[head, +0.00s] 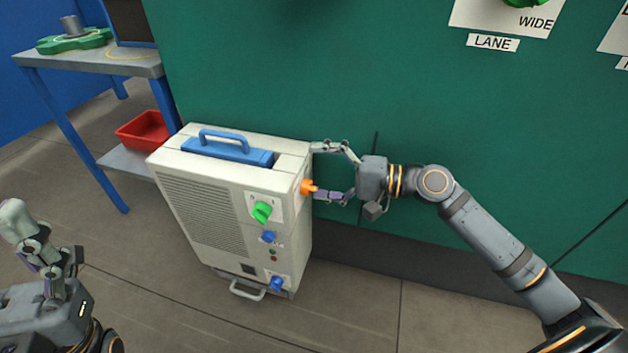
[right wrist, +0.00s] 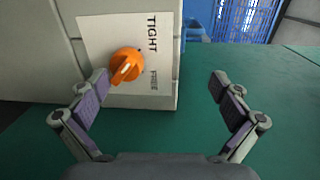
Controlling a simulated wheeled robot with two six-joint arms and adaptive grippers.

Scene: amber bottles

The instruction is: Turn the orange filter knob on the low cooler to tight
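The low cooler (head: 205,205) is a pale upright box with a blue top handle, standing against the green wall. Its orange filter knob (head: 307,187) is on the cooler's right side. In the right wrist view the knob (right wrist: 127,65) sits on a white plate (right wrist: 100,35) with TIGHT and FREE printed sideways. Its raised grip slants toward the lower left, away from the word TIGHT. My right gripper (head: 318,170) is open beside the knob; in its wrist view the fingers are spread and the knob lies beyond, nearer the left finger. My left gripper (head: 20,238) is at lower left, its opening unclear.
The cooler's front has a green knob (head: 262,212), two blue knobs (head: 268,236) and a low bar handle (head: 248,291). A grey table (head: 95,63) and a red bin (head: 143,131) stand at upper left. The floor in front of the cooler is clear.

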